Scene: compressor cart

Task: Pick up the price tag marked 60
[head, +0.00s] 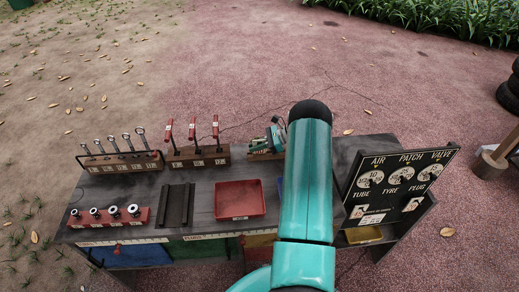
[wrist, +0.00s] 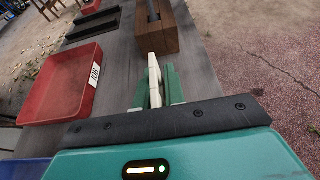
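My gripper (wrist: 153,72) shows in the wrist view as green fingers with cream pads close together, and it looks shut with nothing clearly held. In the head view it (head: 274,137) is partly hidden behind my arm. A white price tag (wrist: 95,74) is on the rim of the red tray, to the left of my gripper in the wrist view. Its number is turned and too small to read surely. The tray's tag also shows in the head view (head: 240,217). Other small tags are on the wooden racks. I cannot make out which tag reads 60.
The red tray (head: 238,198) sits on the grey cart top (head: 150,192). Wooden racks (head: 199,155) with upright tools stand along the back edge. A red rack (head: 108,217) is at left, and a black sign board (head: 398,187) at right. The wooden block (wrist: 168,32) is just beyond my fingertips.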

